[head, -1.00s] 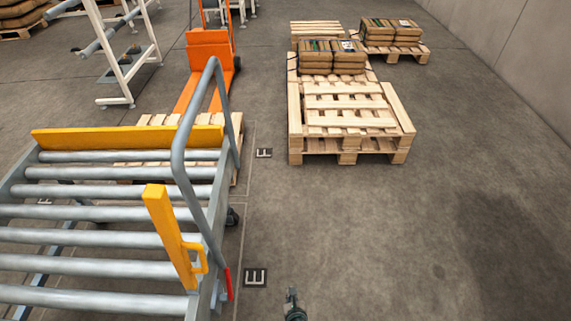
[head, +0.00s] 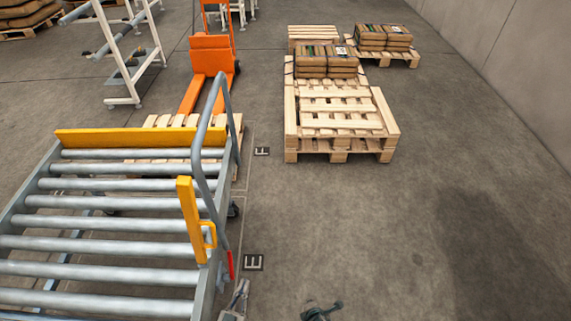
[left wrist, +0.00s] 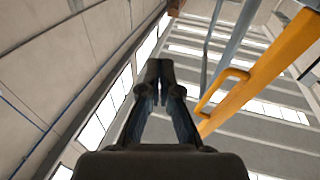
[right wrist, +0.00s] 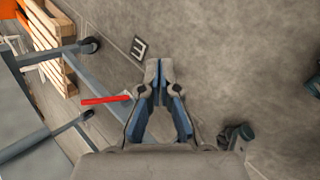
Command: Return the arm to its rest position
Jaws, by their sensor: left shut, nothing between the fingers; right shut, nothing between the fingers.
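My left gripper (head: 240,289) shows at the bottom edge of the head view, beside the roller conveyor's right side. In the left wrist view its fingers (left wrist: 160,77) are together with nothing between them, pointing toward the ceiling and high windows. My right gripper (head: 334,305) shows as a small dark shape at the bottom edge of the head view, over bare floor. In the right wrist view its fingers (right wrist: 157,76) are closed and empty, above the floor near a red grip (right wrist: 105,100). Most of both arms is outside the head view.
The roller conveyor (head: 115,201) with a yellow post (head: 190,220) and grey rail (head: 200,180) stands at left. An orange lift truck (head: 211,55) is behind it. Stacked pallets (head: 340,122) and sacks (head: 326,62) stand ahead. Floor at right is clear.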

